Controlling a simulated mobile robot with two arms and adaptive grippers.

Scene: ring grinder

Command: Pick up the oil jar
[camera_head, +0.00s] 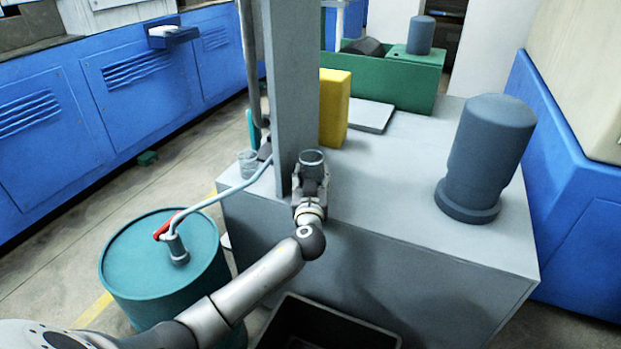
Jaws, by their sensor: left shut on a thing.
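A small clear glass jar (312,158), the oil jar, stands upright between the fingers of my left gripper (311,180). The gripper is shut on it, beside the grey post at the near left part of the grey cabinet top. The jar's rim shows above the fingers; its lower part is hidden by them, so I cannot tell whether it touches the top. A second clear glass vessel (248,162) stands left of the post, partly hidden. My right gripper is not in view.
A grey post (294,90) rises right behind the gripper. A teal drum (165,262) with a pump and hose stands left. On the cabinet top (385,200) are a yellow block (334,106) and a dark blue-grey motor (487,155). A black bin (300,335) lies below.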

